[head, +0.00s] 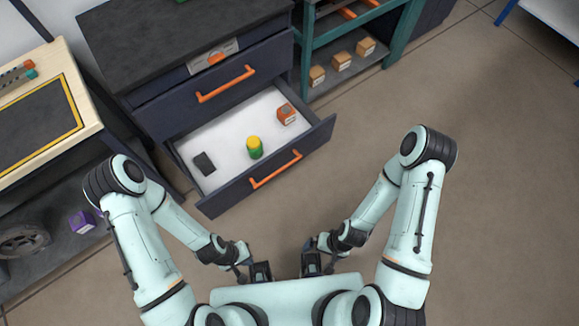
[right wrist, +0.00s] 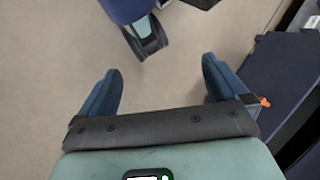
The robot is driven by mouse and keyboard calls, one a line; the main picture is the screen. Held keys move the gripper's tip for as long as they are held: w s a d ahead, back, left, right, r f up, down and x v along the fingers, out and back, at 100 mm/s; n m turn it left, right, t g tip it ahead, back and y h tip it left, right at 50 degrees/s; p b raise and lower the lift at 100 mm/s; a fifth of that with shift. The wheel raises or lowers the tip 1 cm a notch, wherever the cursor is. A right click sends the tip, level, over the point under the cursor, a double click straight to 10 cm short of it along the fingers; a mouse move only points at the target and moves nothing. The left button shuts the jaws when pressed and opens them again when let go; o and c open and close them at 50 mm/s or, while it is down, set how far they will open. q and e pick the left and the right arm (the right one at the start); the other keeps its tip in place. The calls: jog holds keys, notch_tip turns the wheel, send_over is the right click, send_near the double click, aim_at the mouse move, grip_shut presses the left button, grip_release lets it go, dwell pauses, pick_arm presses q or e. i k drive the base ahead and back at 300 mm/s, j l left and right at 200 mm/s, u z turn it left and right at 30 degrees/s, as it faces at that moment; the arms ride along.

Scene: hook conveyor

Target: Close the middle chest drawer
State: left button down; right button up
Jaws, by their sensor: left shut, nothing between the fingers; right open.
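The dark navy chest (head: 180,35) stands at the upper left of the head view. A drawer (head: 322,130) with a white floor is pulled far out, its orange handle (head: 276,169) facing me. Above it, a drawer front (head: 215,92) with an orange handle (head: 226,84) appears to stand slightly out. I cannot tell from the view whether another drawer lies lower. My left gripper (head: 260,272) is shut and empty, short of the open drawer. My right gripper (head: 312,265) is open and empty beside it; its spread fingers show in the right wrist view (right wrist: 160,65).
Inside the open drawer are a black block (head: 204,163), a yellow-green cylinder (head: 254,147) and an orange box (head: 286,114). A teal shelf (head: 300,50) with small boxes stands right of the chest. A workbench (head: 88,110) is at left. Floor to the right is clear.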

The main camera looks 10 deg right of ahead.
aim_at(223, 134)
jog(key=i+u, duration=0.2)
jog(key=u, duration=0.25)
jog(key=i+l+u, duration=0.15)
jog(key=u, duration=0.25)
